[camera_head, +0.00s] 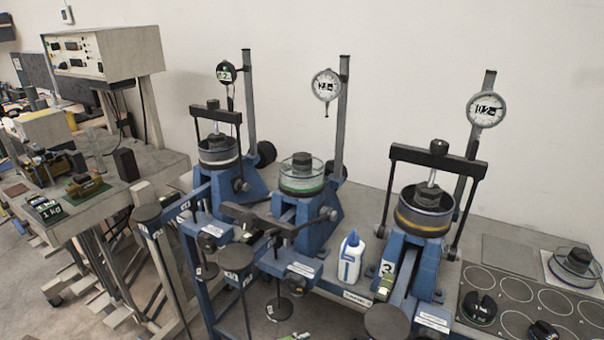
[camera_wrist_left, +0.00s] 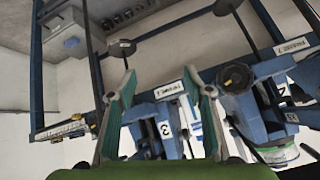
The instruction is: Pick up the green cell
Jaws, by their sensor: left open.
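The green cell (camera_head: 302,187) is a low round cell with a green band and a dark cap on top. It sits upright on the blue stand of the middle lever frame in the head view, below a dial gauge. No crossbar lies over it, unlike the cells on either side. My left gripper (camera_wrist_left: 158,75) shows in the left wrist view with its two green fingers spread apart and nothing between them. A round part with a greenish band (camera_wrist_left: 278,155) is at the lower right there; I cannot tell if it is the green cell. My right gripper is in neither view.
A yellow-banded cell (camera_head: 424,215) and a grey-banded cell (camera_head: 217,152) stand under black yokes on the neighbouring frames. Dial gauges (camera_head: 326,85) hang on posts. A white bottle (camera_head: 351,257) stands between frames. Another cell (camera_head: 574,268) rests at the right. Hanging weights crowd the front.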

